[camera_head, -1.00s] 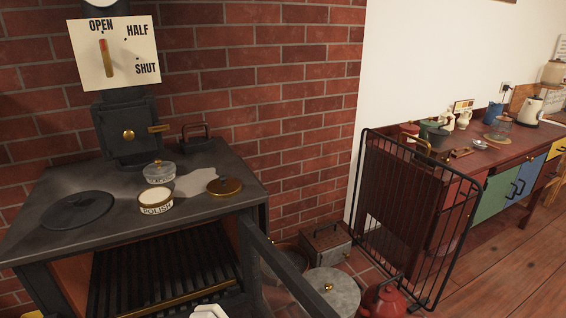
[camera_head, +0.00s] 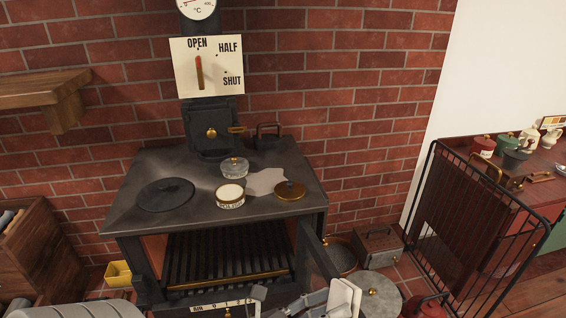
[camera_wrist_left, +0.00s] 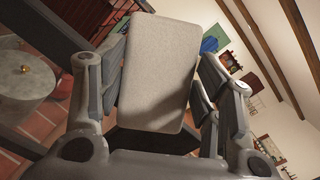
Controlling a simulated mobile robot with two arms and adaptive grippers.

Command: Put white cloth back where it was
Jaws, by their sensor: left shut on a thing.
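My left gripper (camera_head: 322,300) is at the bottom of the head view, in front of the stove. It is shut on the white cloth (camera_head: 345,296), a pale flat pad with rounded corners. In the left wrist view the cloth (camera_wrist_left: 160,75) stands between the two fingers, clear of any surface. A flat, pale irregular patch (camera_head: 264,182) lies on the stove top (camera_head: 130,212); I cannot tell whether it is cloth or a spill. My right gripper is not in view.
A polish tin (camera_head: 230,196), glass jar (camera_head: 235,167), brass lid (camera_head: 290,190) and black lid (camera_head: 165,194) stand on the stove. The stove door (camera_head: 318,250) hangs open. A round grey lidded pot (camera_head: 375,297), metal box (camera_head: 378,248) and black guard (camera_head: 465,235) are at right.

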